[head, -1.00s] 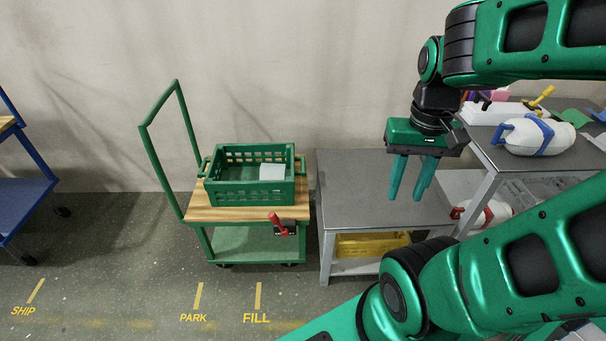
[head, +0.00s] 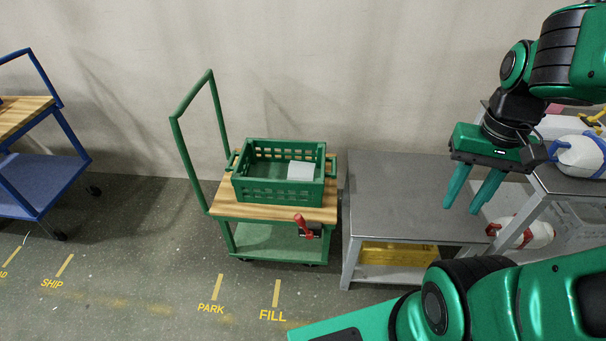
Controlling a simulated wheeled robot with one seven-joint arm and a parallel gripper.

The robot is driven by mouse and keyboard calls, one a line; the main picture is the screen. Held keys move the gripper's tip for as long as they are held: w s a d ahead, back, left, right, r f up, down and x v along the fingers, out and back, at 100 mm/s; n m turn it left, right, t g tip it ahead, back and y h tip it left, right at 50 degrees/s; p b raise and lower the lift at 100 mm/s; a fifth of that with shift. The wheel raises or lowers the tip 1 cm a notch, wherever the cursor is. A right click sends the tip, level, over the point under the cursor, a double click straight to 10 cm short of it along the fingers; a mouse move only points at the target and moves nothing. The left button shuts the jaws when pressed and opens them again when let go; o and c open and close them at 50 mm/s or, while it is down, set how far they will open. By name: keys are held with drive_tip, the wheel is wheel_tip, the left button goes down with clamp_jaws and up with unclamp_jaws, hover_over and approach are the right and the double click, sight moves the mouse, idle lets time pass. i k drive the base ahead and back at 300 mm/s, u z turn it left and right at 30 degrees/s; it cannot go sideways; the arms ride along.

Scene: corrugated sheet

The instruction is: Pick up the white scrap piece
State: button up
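A small white piece (head: 301,171) lies inside the green crate (head: 278,191), toward its right end; it looks like the white scrap piece. The crate sits on the wooden top of a green cart (head: 226,209). My gripper (head: 474,210) hangs at the right with its two teal fingers pointing down and apart. It is open and empty, in front of the grey bench and well to the right of the crate.
A grey bench (head: 395,190) with a bare top stands right of the cart, a yellow bin (head: 400,254) below. White jugs (head: 580,157) crowd the right. The cart has a red lever (head: 303,225) and tall handle. A blue cart (head: 45,185) stands left.

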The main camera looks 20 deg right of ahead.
sight(304, 172)
drive_tip(key=i, duration=0.9)
drive_tip(key=u, duration=0.1)
